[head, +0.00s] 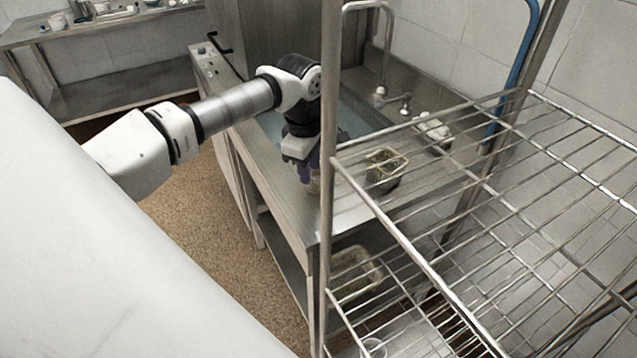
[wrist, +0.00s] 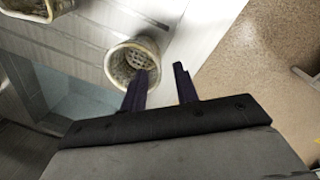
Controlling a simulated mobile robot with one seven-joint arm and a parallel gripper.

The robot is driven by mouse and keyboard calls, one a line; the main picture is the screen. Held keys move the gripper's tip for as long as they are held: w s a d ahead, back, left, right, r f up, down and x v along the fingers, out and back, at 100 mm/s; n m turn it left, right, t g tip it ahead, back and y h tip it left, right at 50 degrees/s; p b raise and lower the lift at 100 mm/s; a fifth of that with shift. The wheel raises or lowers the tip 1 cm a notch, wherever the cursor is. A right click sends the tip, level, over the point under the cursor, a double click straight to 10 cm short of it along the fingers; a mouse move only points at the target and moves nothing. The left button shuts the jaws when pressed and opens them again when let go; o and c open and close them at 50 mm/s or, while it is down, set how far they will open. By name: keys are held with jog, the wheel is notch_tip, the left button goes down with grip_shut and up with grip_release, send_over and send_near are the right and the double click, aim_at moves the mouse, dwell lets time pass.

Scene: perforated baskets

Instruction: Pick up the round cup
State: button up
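The round cup (wrist: 116,68) is a pale, perforated, basket-like vessel on the steel counter. In the wrist view I look into its open mouth. In the head view only a small part of the cup (head: 314,186) shows, below my gripper (head: 308,172). My gripper also shows in the wrist view (wrist: 163,72), with its two dark purple fingers apart and nothing clearly held. The left finger overlaps the right side of the cup's rim, and the right finger is outside the cup. I cannot tell whether the fingers touch it.
A second perforated basket (head: 385,168) stands on the counter and shows at the wrist view's top left (wrist: 62,5). A wire rack (head: 480,190) with an upright post stands right of my gripper. A water-filled sink (head: 350,122) lies behind. Another basket (head: 352,275) sits lower down.

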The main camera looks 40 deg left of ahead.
aim_at(313, 178)
jog(key=f+b, duration=0.2)
jog(key=f, duration=0.1)
jog(key=w+f, duration=0.1)
jog(key=f, duration=0.1)
jog(key=shift+d+f+b, duration=0.1)
jog(key=shift+b, duration=0.3)
grip_shut()
